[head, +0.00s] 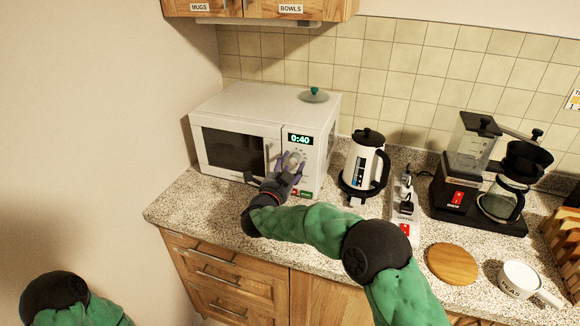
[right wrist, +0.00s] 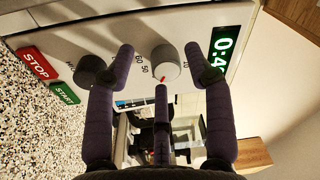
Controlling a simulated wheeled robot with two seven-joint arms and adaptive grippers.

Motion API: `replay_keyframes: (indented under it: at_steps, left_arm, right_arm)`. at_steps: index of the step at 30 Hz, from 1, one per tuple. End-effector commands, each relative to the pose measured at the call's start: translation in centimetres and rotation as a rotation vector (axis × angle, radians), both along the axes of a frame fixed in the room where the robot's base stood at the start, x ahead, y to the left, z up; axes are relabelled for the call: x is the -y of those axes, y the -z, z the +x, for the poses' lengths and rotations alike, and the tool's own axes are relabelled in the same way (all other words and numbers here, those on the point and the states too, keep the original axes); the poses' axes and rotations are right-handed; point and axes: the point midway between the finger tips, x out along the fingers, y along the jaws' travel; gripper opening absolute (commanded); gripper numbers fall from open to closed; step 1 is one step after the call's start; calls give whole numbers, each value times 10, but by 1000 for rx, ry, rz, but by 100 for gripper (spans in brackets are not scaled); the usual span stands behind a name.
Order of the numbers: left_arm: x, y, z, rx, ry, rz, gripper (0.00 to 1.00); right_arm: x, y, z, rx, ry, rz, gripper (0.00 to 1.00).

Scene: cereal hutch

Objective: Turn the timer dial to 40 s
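The microwave (head: 235,102) stands at the left of the counter, its green display (head: 299,139) reading 0:40. The display also shows partly in the right wrist view (right wrist: 225,45). The round grey timer dial (right wrist: 166,63) is on the panel, with a red mark at its lower edge in that view; it is small and partly covered in the head view. My right gripper (right wrist: 160,58) is open, its purple fingers around the dial with visible gaps at both sides. A third finger points at the dial from below; contact is unclear. My left gripper is out of view.
A dark second knob (right wrist: 91,70), a red STOP button (right wrist: 36,62) and a green START button (right wrist: 64,95) are beside the dial. A kettle (head: 362,165) stands close right of the microwave. A lid with a green knob (head: 314,94) lies on top.

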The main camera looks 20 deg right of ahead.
Motion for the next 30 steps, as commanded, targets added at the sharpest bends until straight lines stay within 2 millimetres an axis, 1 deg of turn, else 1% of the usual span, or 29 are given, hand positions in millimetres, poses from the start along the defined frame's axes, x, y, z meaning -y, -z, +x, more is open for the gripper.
replay_keyframes:
  at_steps: [5, 8, 11, 18, 22, 27, 30]
  left_arm:
    - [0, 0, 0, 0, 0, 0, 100]
    - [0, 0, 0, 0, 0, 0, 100]
    - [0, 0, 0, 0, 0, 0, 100]
    - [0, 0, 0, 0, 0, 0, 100]
    - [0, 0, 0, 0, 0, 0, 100]
    - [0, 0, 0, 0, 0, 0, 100]
    - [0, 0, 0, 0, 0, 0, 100]
  right_arm:
    - [0, -2, -1, 4, 3, 0, 53]
    - [-5, -2, -7, 5, 1, 0, 53]
    - [-14, -2, -19, 5, 0, 0, 53]
    - [-42, 3, -58, 2, -2, -1, 53]
    - [-56, 4, -76, 3, -2, 0, 53]
    - [-67, 6, -91, 2, -2, 0, 53]
    - [-70, 6, -96, 2, 0, 0, 53]
